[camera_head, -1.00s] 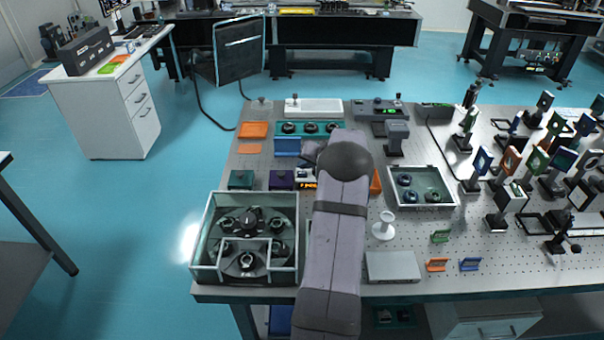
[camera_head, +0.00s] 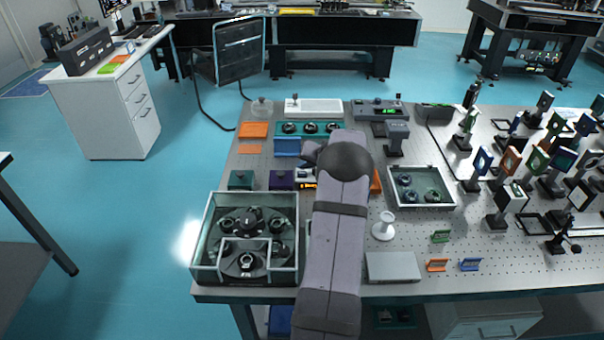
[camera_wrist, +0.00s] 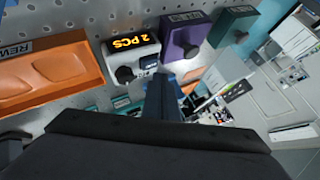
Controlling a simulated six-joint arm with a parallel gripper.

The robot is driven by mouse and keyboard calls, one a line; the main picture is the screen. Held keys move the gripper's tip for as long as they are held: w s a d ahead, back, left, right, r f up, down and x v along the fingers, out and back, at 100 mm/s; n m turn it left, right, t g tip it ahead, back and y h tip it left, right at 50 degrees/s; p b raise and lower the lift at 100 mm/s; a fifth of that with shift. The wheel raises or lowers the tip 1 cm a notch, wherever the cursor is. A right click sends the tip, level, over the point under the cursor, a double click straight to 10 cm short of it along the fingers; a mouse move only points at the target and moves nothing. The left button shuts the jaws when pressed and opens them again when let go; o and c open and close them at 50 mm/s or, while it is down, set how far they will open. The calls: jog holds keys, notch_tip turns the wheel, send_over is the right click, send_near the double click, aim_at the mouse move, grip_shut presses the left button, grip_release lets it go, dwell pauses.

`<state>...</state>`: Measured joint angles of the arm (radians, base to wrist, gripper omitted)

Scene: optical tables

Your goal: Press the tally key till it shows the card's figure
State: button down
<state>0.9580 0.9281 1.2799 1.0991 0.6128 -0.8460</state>
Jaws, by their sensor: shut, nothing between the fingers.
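The tally counter (camera_wrist: 131,58) is a small pale box with a lit orange display (camera_wrist: 131,40) that appears to read "2 PCS", tilted in the wrist view. A round black knob (camera_wrist: 125,74) and a small dark block (camera_wrist: 148,62) are on its front; I cannot tell which is the key. In the head view the counter (camera_head: 306,181) shows beside my arm, partly hidden. My gripper (camera_wrist: 161,82) is shut and empty, its dark fingers close by the counter's front. I cannot tell whether they touch it. I cannot make out a card with a figure.
An orange tray (camera_wrist: 48,73) lies left of the counter in the wrist view. A purple box (camera_wrist: 185,38) and a green box (camera_wrist: 233,24) stand to its right. In the head view a glass-walled bin (camera_head: 204,240) stands at the table's front left; optics crowd the right.

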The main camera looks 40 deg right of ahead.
aim_at(304, 175)
jog(key=shift+f+b, duration=0.9)
jog(key=shift+b, duration=0.65)
dwell(1.3)
jog(key=shift+r, duration=0.85)
jog(key=shift+r+p, duration=0.15)
jog(key=shift+p, duration=0.15)
jog(key=shift+r+p, duration=1.15)
jog(key=shift+r, duration=1.25)
